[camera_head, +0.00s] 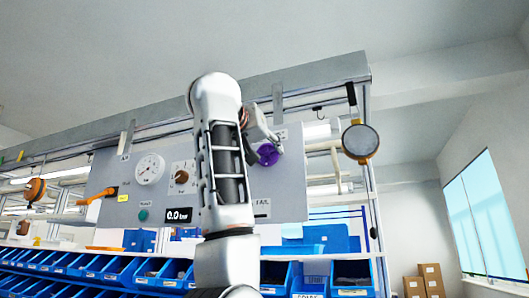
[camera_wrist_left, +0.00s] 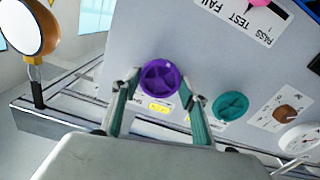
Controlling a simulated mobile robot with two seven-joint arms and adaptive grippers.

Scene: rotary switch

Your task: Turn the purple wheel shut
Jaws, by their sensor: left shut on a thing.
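The purple wheel (camera_head: 267,154) sits on the right part of a grey upright panel (camera_head: 287,187). In the left wrist view the purple wheel (camera_wrist_left: 160,77) shows face on, with a spoked front. My left gripper (camera_head: 268,146) reaches the wheel from above in the head view. In the wrist view its two fingers (camera_wrist_left: 162,86) stand on either side of the wheel's rim, shut on it. A teal wheel (camera_wrist_left: 231,106) is beside the right finger there; my arm hides that area in the head view. My right gripper is in neither view.
The panel also carries a white gauge (camera_head: 150,169), a brown knob (camera_head: 181,176), an orange lever (camera_head: 97,196) and a black display (camera_head: 179,215). A round mirror-like disc (camera_head: 360,142) hangs at the right. Blue bins (camera_head: 352,275) line the shelf below.

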